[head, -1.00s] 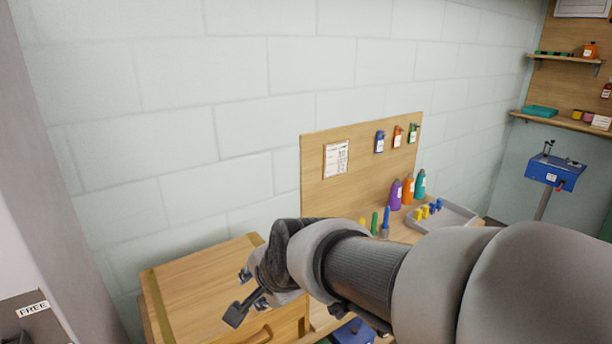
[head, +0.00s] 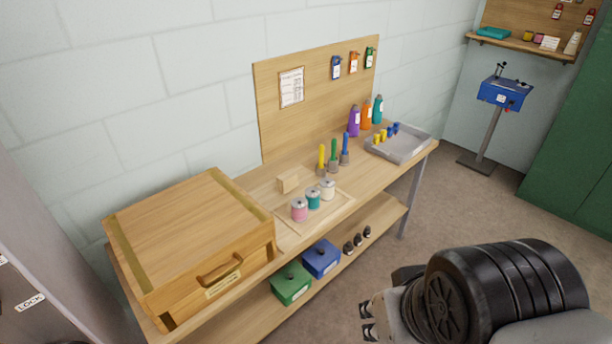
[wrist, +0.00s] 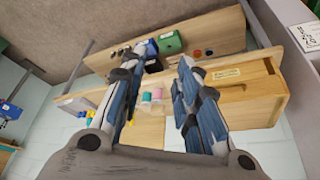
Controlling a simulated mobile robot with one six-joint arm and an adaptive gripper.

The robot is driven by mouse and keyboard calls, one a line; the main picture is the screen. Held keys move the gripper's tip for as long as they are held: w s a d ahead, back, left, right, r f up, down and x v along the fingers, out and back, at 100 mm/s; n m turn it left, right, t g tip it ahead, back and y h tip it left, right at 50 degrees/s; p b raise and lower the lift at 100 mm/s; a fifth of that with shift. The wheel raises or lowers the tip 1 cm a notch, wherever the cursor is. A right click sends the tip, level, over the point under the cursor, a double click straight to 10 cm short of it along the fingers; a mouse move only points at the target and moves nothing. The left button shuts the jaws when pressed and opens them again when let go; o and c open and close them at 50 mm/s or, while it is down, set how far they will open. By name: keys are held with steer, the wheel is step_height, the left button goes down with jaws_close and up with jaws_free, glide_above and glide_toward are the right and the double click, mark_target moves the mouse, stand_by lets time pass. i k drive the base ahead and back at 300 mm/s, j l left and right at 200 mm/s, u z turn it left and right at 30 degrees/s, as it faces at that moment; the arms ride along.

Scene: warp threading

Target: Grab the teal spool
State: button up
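The teal spool (head: 313,199) stands upright on a shallow wooden tray (head: 338,211) on the workbench, between a pink spool (head: 299,209) and a white spool (head: 328,188). In the wrist view the teal spool (wrist: 157,94) shows small between my fingers, beside the pink spool (wrist: 146,97). My gripper (wrist: 150,80) is open with its fingers wide apart and nothing held. In the head view my gripper (head: 368,318) is at the bottom, in front of the bench and well apart from the spools; its fingers show only in part.
A wooden chest (head: 195,240) stands on the bench left of the tray. Yellow, green and blue upright tools (head: 334,158) stand behind the spools. A grey tray (head: 400,143) is at the right end. Green (head: 291,284) and blue (head: 321,258) bins sit on the lower shelf.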

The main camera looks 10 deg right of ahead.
mark_target(312, 194)
steer(key=i+j+z, duration=0.15)
steer(key=i, duration=0.35)
steer(key=i+z, duration=0.2)
steer(key=i, duration=0.3)
steer(key=i+j+z, duration=0.15)
steer(key=i+j, duration=0.15)
steer(key=i, duration=0.2)
